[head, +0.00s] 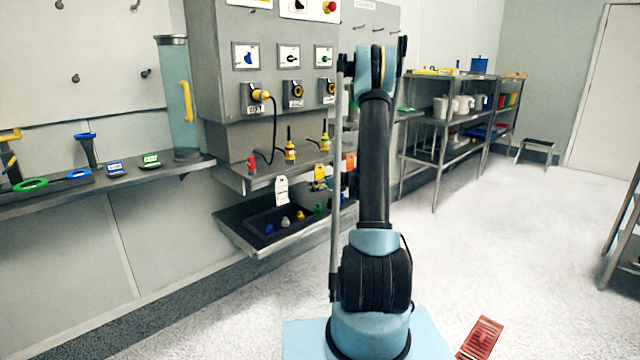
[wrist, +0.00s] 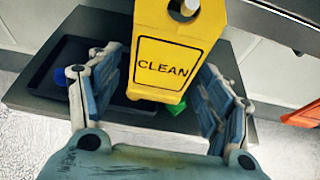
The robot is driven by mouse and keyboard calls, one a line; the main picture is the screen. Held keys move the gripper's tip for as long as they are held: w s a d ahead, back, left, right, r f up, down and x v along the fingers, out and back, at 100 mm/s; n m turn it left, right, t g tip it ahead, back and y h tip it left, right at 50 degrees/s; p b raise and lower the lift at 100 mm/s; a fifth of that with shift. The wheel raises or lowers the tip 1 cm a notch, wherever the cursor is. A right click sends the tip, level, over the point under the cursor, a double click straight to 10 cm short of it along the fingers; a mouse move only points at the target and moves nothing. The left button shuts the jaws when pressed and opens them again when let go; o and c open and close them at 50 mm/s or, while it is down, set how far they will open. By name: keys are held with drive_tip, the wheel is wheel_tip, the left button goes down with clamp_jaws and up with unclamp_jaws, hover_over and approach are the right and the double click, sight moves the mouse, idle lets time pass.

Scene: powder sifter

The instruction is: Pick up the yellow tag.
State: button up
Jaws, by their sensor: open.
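The yellow tag (wrist: 172,50), marked "CLEAN", hangs upright between the fingers of my gripper (wrist: 160,78) in the wrist view. My gripper is open, with a finger on each side of the tag. A gap shows on the left; the right finger is close to the tag's edge, and I cannot tell if it touches. In the head view the yellow tag (head: 320,177) shows small below the shelf edge, left of my arm. My gripper is hidden behind my arm there.
A white tag (head: 282,190) hangs left of the yellow one. An orange-red thing (wrist: 302,116) is at the right.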

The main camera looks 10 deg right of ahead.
drive_tip(key=shift+w+a+f, duration=0.1)
drive_tip(key=shift+w+a, duration=0.1)
drive_tip(key=shift+w, duration=0.05)
drive_tip(key=c, duration=1)
